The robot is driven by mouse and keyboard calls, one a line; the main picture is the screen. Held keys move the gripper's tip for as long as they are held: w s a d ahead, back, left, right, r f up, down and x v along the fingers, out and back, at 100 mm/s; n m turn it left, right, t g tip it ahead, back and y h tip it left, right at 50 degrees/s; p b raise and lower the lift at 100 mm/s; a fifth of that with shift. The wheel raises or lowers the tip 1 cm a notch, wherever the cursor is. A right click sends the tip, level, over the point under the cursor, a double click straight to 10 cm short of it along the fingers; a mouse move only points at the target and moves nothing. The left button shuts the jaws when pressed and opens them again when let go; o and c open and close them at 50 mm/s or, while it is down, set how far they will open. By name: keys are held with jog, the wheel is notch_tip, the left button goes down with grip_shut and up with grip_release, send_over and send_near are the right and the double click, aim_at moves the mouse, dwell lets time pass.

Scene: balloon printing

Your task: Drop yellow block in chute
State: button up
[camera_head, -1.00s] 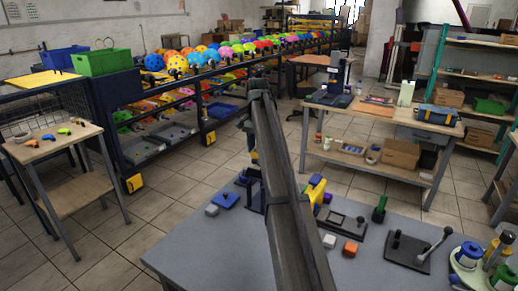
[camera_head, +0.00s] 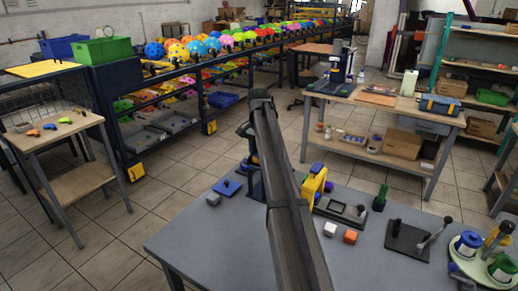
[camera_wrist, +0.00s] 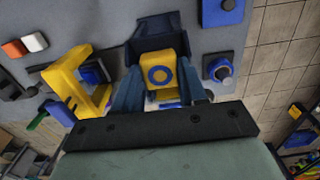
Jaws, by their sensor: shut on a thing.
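The yellow block (camera_wrist: 161,70), with a blue ring on its face, is held between the dark blue fingers of my gripper (camera_wrist: 160,88) in the wrist view. The dark blue chute (camera_wrist: 150,24) shows just behind the block, its walls around the block's far side. The block overlaps the chute's opening in the picture; I cannot tell whether it is inside or just above. In the head view, the chute (camera_head: 255,188) stands on the grey table, partly hidden by my arm. The block is hidden there.
A yellow frame (camera_head: 314,185) stands close right of the chute. White (camera_head: 330,229) and orange (camera_head: 350,237) blocks and a lever fixture (camera_head: 408,238) are to the right.

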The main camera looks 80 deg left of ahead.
jog(key=shift+f, duration=0.15)
jog(key=o, duration=1)
jog(key=shift+o, duration=0.2)
notch_tip(320, 180, up, 14)
jog(key=shift+f, duration=0.15)
dwell(0.4)
